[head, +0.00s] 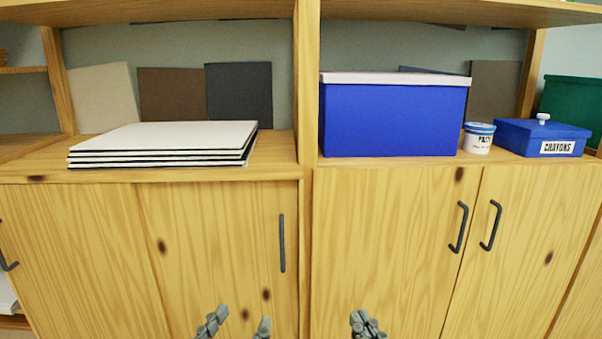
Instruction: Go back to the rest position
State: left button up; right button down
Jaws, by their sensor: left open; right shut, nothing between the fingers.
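My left gripper (238,326) shows at the bottom edge of the head view, left of centre. Its two grey fingertips stand apart with nothing between them. My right gripper (366,326) shows at the bottom edge, right of centre. Its fingertips are together and hold nothing. Both grippers appear in front of the lower cabinet doors, below the shelf. The arms behind them are out of view.
A wooden cabinet (225,240) with dark handles fills the view. On its shelf are a stack of white boards (165,142), a blue box (390,120) with a pale lid, a paste jar (479,140) and a blue crayons box (540,138). A green box (575,108) stands far right.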

pick_arm(q)
jog(key=s+a+f+g+y+p, duration=0.1)
jog(key=a+f+g+y+p, duration=0.15)
jog(key=f, duration=0.45)
jog(key=a+f+g+y+p, duration=0.15)
jog(key=a+f+g, duration=0.25)
jog(key=f, duration=0.4)
pick_arm(e)
jog(key=s+d+f+g+h, duration=0.1)
jog(key=d+f+g+h, duration=0.45)
jog(key=f, duration=0.95)
pick_arm(q)
jog(key=s+a+f+n+g+y+p, duration=0.2)
jog(key=s+a+f+g+p, duration=0.3)
jog(key=s+a+f+g, duration=0.3)
jog(key=s+a+f+y, duration=0.1)
jog(key=s+a+f, duration=0.2)
jog(key=s+f, duration=0.1)
jog(key=shift+s+a, duration=0.2)
jog(key=shift+s, duration=0.2)
pick_arm(e)
jog(key=s+d+f+m+g+h, duration=0.1)
jog(key=s+d+f+m+g, duration=0.1)
jog(key=s+d+f+g, duration=0.7)
jog(key=s+d+f, duration=0.3)
jog(key=shift+s+d+h, duration=0.2)
jog(key=shift+s+h, duration=0.15)
jog(key=shift+s, duration=0.05)
